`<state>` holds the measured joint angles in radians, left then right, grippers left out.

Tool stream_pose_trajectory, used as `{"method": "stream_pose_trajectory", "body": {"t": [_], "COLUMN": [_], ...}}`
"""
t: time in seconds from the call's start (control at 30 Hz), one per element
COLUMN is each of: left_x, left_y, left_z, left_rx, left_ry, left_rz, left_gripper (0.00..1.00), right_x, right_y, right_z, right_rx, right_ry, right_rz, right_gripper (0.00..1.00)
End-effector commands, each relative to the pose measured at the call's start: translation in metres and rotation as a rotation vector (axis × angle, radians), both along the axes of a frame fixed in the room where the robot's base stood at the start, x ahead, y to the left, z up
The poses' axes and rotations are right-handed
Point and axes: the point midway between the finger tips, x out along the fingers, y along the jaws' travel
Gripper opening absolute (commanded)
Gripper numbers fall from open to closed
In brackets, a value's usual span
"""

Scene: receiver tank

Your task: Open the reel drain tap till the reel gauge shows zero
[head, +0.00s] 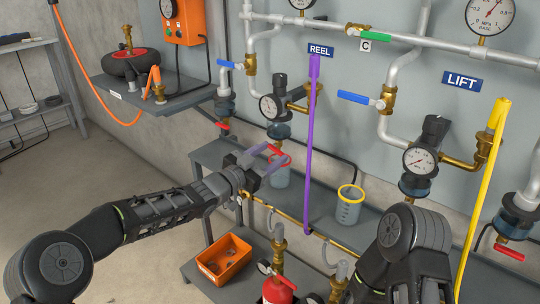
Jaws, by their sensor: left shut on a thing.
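The REEL sign (320,50) hangs on the wall, and the reel gauge (268,107) sits on the pipework below and left of it. Its dial is white, and its needle is too small to read. A dark blue bowl (279,131) hangs under the gauge, with the red-handled reel drain tap (279,151) below it. My left gripper (268,159) is at this tap, shut on its red handle; the fingers partly hide the tap, so its exact turn is unclear. A clear cup (280,177) stands just below and behind the fingers. My right gripper is not in view.
A yellow-rimmed beaker (348,208) stands on the grey shelf. A purple hose (311,150) hangs right of my left gripper. The LIFT gauge (420,161) and yellow hose (483,190) are at right. An orange bin (224,259) and red extinguisher (280,288) are below.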

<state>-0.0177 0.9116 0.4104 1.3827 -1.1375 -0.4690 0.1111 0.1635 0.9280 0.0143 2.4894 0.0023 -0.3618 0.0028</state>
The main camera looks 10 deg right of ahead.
Motion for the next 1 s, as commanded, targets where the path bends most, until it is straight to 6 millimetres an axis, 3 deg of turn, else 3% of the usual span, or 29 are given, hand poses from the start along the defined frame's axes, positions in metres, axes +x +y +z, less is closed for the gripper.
{"method": "stream_pose_trajectory", "body": {"t": [0.17, 0.37, 0.67, 0.7, 0.93, 1.0], "left_x": [0.0, 0.001, 0.002, 0.002, 0.002, 0.002], "left_y": [0.0, 0.001, 0.001, 0.001, 0.001, 0.001], "left_z": [-0.001, -0.007, -0.004, -0.004, -0.003, -0.003], "left_rx": [0.006, 0.132, 0.161, 0.161, 0.16, 0.159], "left_ry": [-0.007, -0.159, -0.192, -0.192, -0.191, -0.192], "left_rz": [0.0, 0.0, -0.001, -0.001, -0.001, 0.0], "left_gripper": [0.12, 0.12, 0.12, 0.55, 0.74, 0.75], "right_x": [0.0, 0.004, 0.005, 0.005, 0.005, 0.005], "right_y": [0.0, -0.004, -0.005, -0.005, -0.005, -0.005], "right_z": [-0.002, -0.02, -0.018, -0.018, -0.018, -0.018], "right_rx": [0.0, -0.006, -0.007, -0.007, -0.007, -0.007], "right_ry": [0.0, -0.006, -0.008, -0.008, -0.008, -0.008], "right_rz": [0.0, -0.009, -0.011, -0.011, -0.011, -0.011], "right_gripper": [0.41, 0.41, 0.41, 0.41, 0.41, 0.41]}}
